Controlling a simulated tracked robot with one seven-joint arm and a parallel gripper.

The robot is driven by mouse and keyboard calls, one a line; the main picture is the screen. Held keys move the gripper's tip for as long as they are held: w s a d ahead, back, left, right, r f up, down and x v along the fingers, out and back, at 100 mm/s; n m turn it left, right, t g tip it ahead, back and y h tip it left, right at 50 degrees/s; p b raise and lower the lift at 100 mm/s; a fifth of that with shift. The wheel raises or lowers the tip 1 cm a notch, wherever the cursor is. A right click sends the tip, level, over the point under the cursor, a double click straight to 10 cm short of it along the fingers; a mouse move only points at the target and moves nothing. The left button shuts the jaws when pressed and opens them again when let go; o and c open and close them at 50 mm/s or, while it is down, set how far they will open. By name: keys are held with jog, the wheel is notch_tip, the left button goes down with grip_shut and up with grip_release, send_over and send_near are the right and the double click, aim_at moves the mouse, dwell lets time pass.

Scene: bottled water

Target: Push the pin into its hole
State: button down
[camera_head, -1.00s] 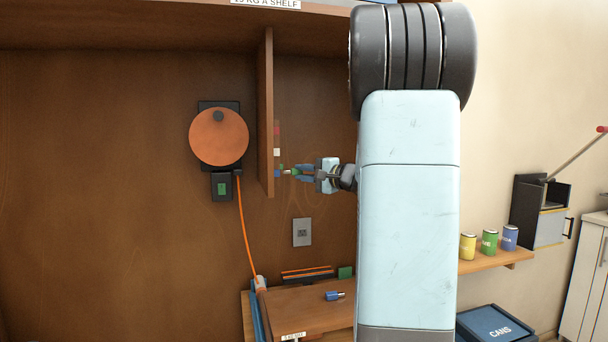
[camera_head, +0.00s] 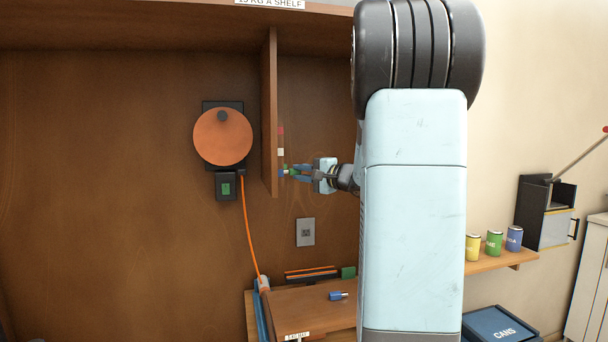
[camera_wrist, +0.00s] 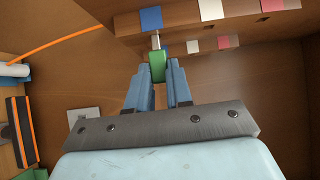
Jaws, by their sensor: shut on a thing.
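My gripper (camera_head: 297,172) is shut on a pin with a green handle (camera_wrist: 157,67) and a short metal shaft (camera_wrist: 156,41). It holds the pin level, pointing left at the upright wooden panel (camera_head: 270,120). In the wrist view the two blue fingers pinch the green handle from both sides. The shaft's end meets the panel's face just by a blue square mark (camera_wrist: 151,17). The hole itself is hidden, and I cannot tell how far the shaft is inside it.
White and red marks (camera_head: 281,130) run up the panel. An orange disc (camera_head: 222,137) hangs left of it, with an orange cord below. A blue item (camera_head: 338,295) lies on the lower wooden board (camera_head: 300,315). A shelf with several cans (camera_head: 494,243) is at right.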

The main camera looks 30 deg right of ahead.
jog(key=shift+w+a, duration=0.2)
jog(key=shift+a, duration=0.55)
jog(key=c, duration=0.9)
grip_release()
jog(key=shift+c, duration=0.2)
jog(key=v, duration=1.3)
jog(key=shift+s+d, duration=0.15)
jog(key=shift+s, duration=0.2)
jog(key=shift+f, duration=0.1)
